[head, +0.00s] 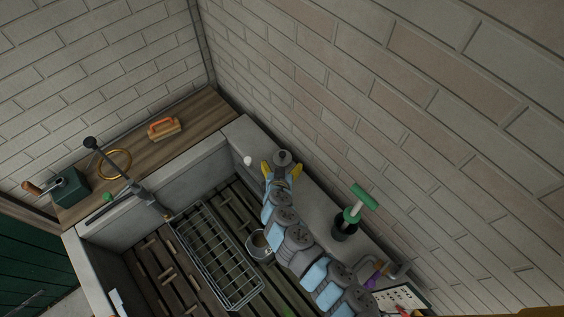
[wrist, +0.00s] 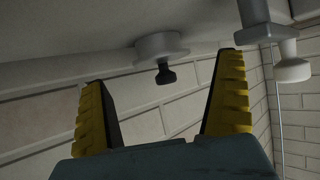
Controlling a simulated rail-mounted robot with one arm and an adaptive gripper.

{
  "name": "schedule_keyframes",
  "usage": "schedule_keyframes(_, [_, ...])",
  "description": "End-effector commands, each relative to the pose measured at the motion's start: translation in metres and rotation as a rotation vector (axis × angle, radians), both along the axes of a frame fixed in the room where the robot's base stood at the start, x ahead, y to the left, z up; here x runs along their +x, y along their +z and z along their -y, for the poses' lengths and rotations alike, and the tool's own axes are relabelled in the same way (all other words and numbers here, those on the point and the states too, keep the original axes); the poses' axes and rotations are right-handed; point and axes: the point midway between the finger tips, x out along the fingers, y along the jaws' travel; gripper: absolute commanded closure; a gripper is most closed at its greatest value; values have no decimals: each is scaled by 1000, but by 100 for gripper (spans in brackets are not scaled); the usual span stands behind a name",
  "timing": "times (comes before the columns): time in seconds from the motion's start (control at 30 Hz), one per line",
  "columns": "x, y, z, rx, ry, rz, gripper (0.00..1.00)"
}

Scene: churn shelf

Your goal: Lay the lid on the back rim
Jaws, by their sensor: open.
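The lid (wrist: 158,45) is a small grey disc with a black knob. In the wrist view it lies against the grey back rim (wrist: 60,38), just beyond and between my fingertips. My gripper (wrist: 163,72) is open, its yellow fingers apart and nothing between them. In the head view my gripper (head: 282,170) is over the back rim (head: 315,190), near the wall. A round grey piece (head: 283,157) shows between the fingers there and appears to be the lid. Whether the lid rests fully flat is hard to tell.
A metal pot (head: 260,245) and a wire rack (head: 215,255) stand in the slatted trough. A white knob (head: 248,161) is left of my gripper.

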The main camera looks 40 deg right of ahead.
Motion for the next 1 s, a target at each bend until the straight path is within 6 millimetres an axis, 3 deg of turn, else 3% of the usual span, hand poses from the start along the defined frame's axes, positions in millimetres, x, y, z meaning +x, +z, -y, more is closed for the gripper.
schedule_keyframes(0.6, [-31,26,-35,1,2,2,1])
schedule_keyframes(1.0, [-36,31,-40,1,0,1,1])
